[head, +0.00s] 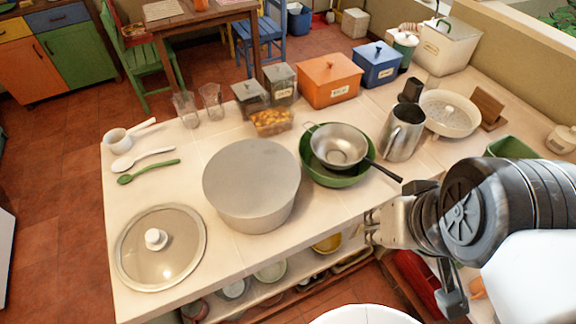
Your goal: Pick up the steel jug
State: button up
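The steel jug (403,133) stands upright on the counter, right of the green bowl. My gripper (372,227) is at the lower right, in front of the counter's front edge and nearer the camera than the jug. It points left and is apart from the jug. It is seen from the side, so I cannot tell how far its fingers are spread. Nothing is visibly held.
A green bowl (325,178) with a steel pan (338,145) in it stands left of the jug; the pan's black handle points toward my gripper. A white dish (449,113) and a dark cup (411,89) are behind the jug. A large grey pot (251,180) stands further left.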

aim_at(401, 131)
jog(key=i+l+z, duration=0.15)
jog(key=z, duration=0.25)
jog(key=i+z, duration=0.35)
jog(key=k+l, duration=0.05)
jog(key=k, duration=0.05)
